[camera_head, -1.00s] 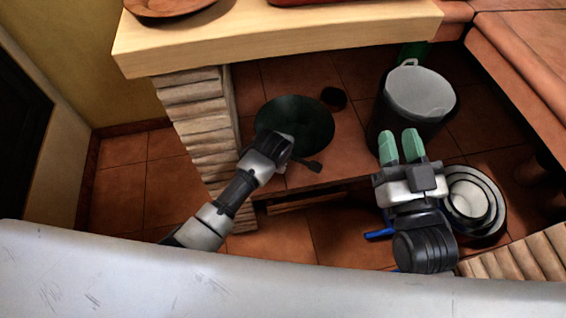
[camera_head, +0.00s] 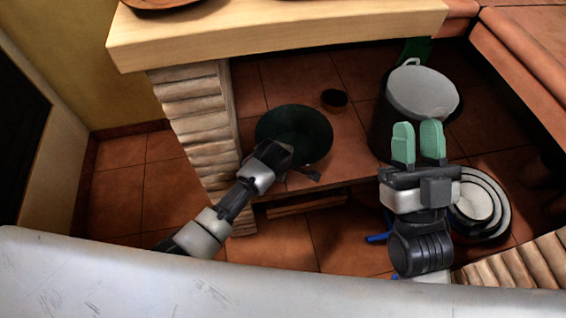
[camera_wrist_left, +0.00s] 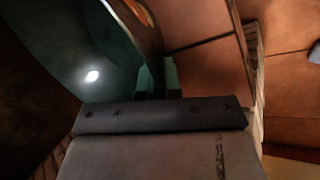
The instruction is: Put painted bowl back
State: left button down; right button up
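A round dark green bowl (camera_head: 308,128), which I take for the painted bowl, is over the low tiled ledge beside the brick pillar in the head view. In the left wrist view its teal inner wall (camera_wrist_left: 85,50) fills the upper left. My left gripper (camera_wrist_left: 158,78) has its green finger pads on either side of the bowl's rim and looks shut on it. In the head view the left fingertips are hidden at the bowl's near edge. My right gripper (camera_head: 418,140) is empty, its two green fingers apart, in front of the grey bin.
A small dark round dish (camera_head: 334,98) is behind the bowl. Stacked white plates (camera_head: 474,205) are beside the right gripper. A wooden counter (camera_head: 270,40) overhangs the back, above the brick pillar (camera_head: 195,120).

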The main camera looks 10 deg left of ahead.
pick_arm(q)
jog(key=c, duration=1.3)
grip_release()
